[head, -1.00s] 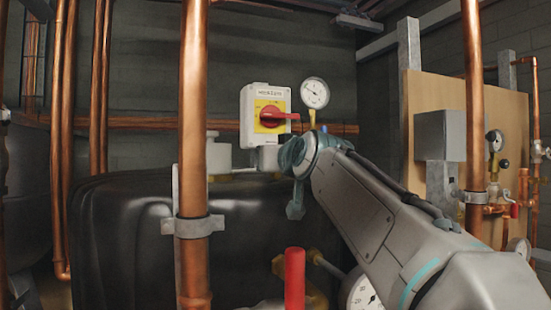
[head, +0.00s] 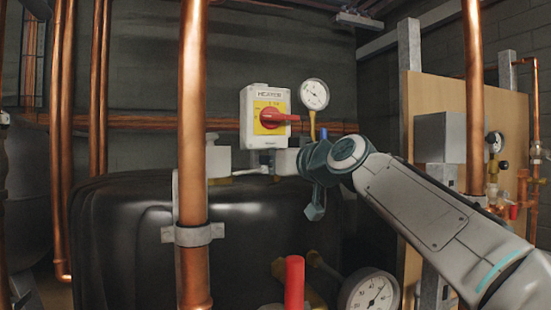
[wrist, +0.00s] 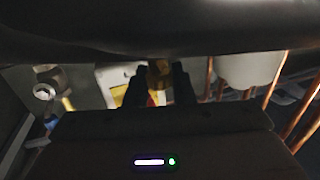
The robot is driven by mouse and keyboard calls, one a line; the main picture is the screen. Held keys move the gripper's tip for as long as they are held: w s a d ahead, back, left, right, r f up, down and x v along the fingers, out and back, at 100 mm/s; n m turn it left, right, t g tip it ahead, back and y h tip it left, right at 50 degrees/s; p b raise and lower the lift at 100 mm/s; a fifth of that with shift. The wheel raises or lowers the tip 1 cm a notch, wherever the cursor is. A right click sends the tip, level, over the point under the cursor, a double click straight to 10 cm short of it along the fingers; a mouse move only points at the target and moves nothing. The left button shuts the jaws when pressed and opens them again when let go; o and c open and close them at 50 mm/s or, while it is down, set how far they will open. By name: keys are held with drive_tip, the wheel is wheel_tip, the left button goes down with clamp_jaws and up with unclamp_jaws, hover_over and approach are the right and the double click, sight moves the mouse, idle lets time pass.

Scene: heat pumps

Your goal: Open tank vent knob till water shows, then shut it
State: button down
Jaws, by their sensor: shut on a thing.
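The black tank (head: 130,230) fills the middle of the head view, and its dark surface (wrist: 230,20) spans the top of the wrist view. My gripper (head: 313,190) is at the tank's upper right in the head view, where its fingertips cannot be made out. In the wrist view my gripper (wrist: 160,78) has its two dark fingers on either side of a small brass piece (wrist: 160,72), seemingly the vent knob, close to the tank. The gripper is shut on it. The knob is hidden in the head view. I see no water.
A heater switch (head: 270,118) with a red handle and a gauge (head: 314,95) stand behind my gripper. A copper pipe (head: 193,120) crosses in front of the tank. A red handle (head: 294,282) and a large gauge (head: 369,292) are at the lower front.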

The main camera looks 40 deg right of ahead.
drive_tip(key=shift+r+n+g+y+p, duration=0.1)
drive_tip(key=shift+n+g+y+p, duration=0.4)
drive_tip(key=shift+n+y+p, duration=1.3)
drive_tip(key=shift+n+g+y+b, duration=0.3)
drive_tip(key=shift+n+y+b, duration=0.15)
drive_tip(key=shift+y, duration=1.25)
drive_tip(key=c, duration=1.3)
unclamp_jaws()
drive_tip(key=shift+s, duration=0.1)
drive_tip(key=b+v, duration=0.3)
drive_tip(key=v, duration=1)
drive_tip(key=shift+s+d, duration=0.15)
drive_tip(key=shift+s, duration=0.25)
